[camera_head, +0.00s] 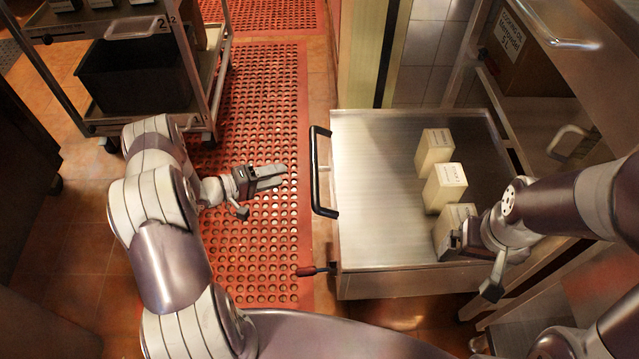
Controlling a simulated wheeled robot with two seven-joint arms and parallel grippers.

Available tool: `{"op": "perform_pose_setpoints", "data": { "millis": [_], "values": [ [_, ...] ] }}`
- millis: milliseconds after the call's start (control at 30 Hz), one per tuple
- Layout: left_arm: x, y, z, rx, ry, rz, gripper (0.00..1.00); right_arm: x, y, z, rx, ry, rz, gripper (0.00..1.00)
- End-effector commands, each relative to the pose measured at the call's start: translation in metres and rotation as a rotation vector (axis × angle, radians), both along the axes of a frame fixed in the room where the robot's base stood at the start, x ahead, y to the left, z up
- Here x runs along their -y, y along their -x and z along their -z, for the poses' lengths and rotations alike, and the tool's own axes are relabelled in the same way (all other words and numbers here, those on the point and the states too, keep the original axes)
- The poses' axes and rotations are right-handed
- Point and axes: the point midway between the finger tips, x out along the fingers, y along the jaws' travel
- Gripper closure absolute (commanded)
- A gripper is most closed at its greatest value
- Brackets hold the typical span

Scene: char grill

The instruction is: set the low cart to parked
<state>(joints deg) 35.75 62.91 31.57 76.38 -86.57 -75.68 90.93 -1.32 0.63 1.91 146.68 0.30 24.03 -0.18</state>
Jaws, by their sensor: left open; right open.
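The low cart (375,160) is a silver flat-topped cart right of centre, with a black handle (320,170) standing along its left edge. A small red-tipped lever (308,271) sticks out to the left at its near left corner. Several pale labelled cartons, or at least three (445,187), stand on its right half. My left gripper (262,186) is open and empty, left of the handle and apart from it. My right gripper (470,264) is open at the cart's near right side, close to the nearest carton (452,226); whether it touches is unclear.
A perforated red mat (255,110) covers the floor left of the cart. A tall wheeled rack (205,75) holding a black bin (135,75) stands at the upper left. Steel shelving with a large cardboard box (525,50) is on the right, close beside the cart.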

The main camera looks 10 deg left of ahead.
Motion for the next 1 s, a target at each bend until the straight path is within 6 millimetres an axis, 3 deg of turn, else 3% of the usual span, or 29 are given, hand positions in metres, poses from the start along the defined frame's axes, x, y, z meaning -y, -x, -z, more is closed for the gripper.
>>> {"op": "perform_pose_setpoints", "data": {
  "millis": [67,167,600,1000],
  "values": [
    [0.007,0.002,-0.010,-0.013,0.072,0.025,0.52,0.000,0.000,-0.002,0.002,0.000,0.000,0.03],
    [0.018,-0.005,-0.008,-0.019,0.095,0.034,0.52,0.000,0.000,0.005,0.001,0.000,0.000,0.03],
    [0.094,-0.067,0.011,-0.017,0.088,0.032,0.52,0.000,0.000,0.051,0.000,0.000,0.000,0.03],
    [0.103,-0.076,0.008,-0.017,0.089,0.028,0.52,0.000,0.000,0.053,0.000,0.000,0.000,0.03]
  ]
}}
